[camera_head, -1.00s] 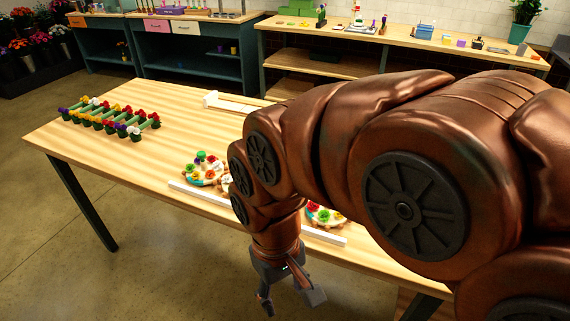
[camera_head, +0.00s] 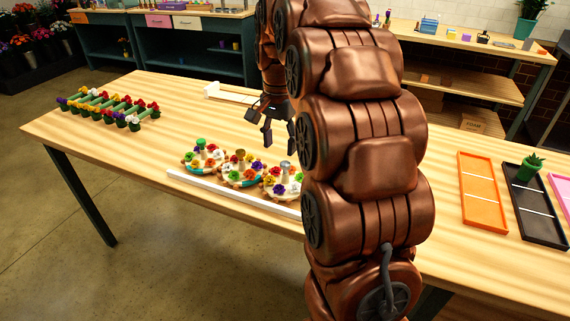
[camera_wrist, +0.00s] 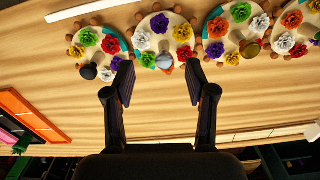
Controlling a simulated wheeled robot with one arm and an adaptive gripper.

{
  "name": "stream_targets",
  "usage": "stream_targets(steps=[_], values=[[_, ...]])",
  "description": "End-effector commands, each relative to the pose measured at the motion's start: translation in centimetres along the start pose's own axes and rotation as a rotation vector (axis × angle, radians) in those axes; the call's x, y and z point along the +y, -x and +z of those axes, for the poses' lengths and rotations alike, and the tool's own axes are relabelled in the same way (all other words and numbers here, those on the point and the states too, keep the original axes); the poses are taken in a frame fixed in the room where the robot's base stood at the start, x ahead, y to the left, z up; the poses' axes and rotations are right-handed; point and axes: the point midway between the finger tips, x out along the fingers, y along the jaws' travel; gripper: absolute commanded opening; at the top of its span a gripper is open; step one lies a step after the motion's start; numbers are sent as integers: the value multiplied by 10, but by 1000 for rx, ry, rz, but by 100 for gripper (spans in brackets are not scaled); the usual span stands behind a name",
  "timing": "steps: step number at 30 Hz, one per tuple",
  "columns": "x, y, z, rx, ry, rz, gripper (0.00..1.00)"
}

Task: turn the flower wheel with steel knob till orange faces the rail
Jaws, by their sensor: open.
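The steel-knob flower wheel (camera_head: 270,189) is the rightmost wheel visible in the head view, partly hidden by my arm. Its grey knob (camera_head: 285,167) stands upright. In the wrist view this wheel (camera_wrist: 165,38) shows purple, white, yellow and red flowers. An orange flower (camera_wrist: 167,71) peeks out by the knob (camera_wrist: 163,60), on the side away from the rail. The white rail (camera_head: 225,192) runs along the wheels' front side; part of it shows in the wrist view (camera_wrist: 85,9). My gripper (camera_head: 279,137) is open and empty, above the table behind the wheels.
Neighbouring wheels carry a brass knob (camera_head: 240,155), a green knob (camera_head: 201,143) and a black knob (camera_wrist: 88,71). A green flower rack (camera_head: 108,109) stands at the left. Orange (camera_head: 482,190) and black (camera_head: 536,205) trays lie right.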

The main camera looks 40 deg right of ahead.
Motion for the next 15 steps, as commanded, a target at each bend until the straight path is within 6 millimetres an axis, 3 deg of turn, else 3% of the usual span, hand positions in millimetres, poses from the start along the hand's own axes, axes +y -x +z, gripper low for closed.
stream_targets(steps=[1, 6, 15], values=[[-2, -4, -12, 1, -36, -1, 56], [-5, -4, -32, 9, -108, -10, 56], [-5, -22, -34, 7, -120, -8, 56]])
